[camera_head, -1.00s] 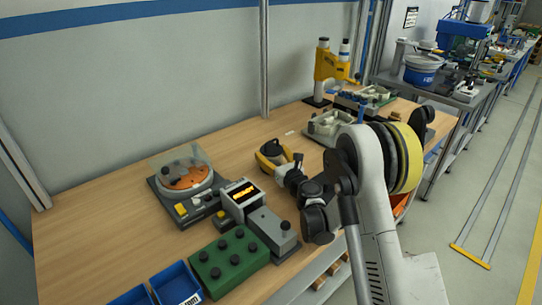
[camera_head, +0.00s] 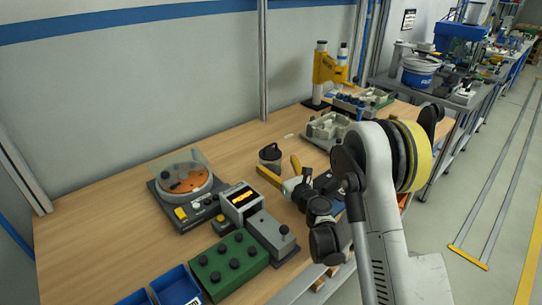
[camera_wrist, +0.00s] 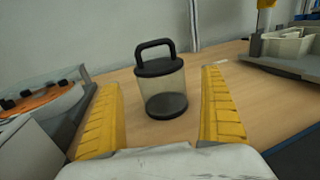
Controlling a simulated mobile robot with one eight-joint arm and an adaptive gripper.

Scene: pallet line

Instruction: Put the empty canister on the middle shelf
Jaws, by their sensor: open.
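The canister (camera_wrist: 161,86) is clear, with a black lid, a black handle and a dark base. It stands upright on the wooden table and looks empty. In the head view the canister (camera_head: 270,157) is near the middle of the table. My gripper (camera_head: 280,168) is open, just in front of the canister on the near side. In the wrist view my gripper's (camera_wrist: 163,105) yellow fingers stand wide apart with the canister beyond and between them, not held. I cannot make out the middle shelf for certain.
A device with an orange disc (camera_head: 186,181) and a grey box with a lit display (camera_head: 240,199) stand left of the gripper. A green button box (camera_head: 229,263) and blue bins (camera_head: 176,287) are at the front. Grey trays (camera_head: 328,128) lie behind right. Bare table (camera_head: 110,215) is at left.

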